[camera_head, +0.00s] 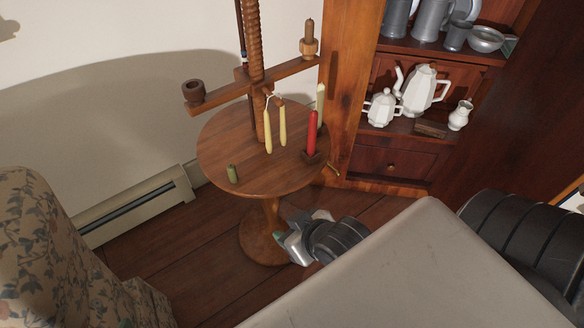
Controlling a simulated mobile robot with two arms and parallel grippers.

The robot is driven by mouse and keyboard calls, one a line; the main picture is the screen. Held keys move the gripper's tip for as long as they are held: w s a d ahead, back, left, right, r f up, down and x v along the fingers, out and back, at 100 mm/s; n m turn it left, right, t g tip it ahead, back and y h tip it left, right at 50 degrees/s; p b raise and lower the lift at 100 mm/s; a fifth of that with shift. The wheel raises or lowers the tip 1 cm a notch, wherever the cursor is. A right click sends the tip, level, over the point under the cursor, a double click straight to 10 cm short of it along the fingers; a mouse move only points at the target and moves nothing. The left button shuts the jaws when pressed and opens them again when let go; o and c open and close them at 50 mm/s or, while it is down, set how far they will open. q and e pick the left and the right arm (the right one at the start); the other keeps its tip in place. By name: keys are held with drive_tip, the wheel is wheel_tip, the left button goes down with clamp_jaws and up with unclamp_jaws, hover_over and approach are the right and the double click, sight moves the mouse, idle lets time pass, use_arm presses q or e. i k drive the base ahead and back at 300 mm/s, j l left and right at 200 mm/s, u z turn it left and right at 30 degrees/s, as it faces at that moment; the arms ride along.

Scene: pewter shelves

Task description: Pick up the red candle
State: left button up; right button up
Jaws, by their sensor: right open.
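The red candle (312,133) stands upright near the right edge of a round wooden table (215,150); its foot is in a small dark holder (312,160). My right gripper (287,240) is open and lower than the tabletop, in front of the table's pedestal. It is apart from the candle, and its fingers are small and partly turned from view. My left gripper is not in view.
Two pale candles (268,132) hang by the wooden screw post (256,80), left of the red candle; another pale candle (320,98) is behind it. A green stub (233,174) stands at the front left. A wooden crossarm (250,83) spans above. Pewter shelves (400,130) are at right, a floral chair (50,250) at left.

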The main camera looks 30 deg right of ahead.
sight(313, 115)
drive_tip(key=z, duration=1.2)
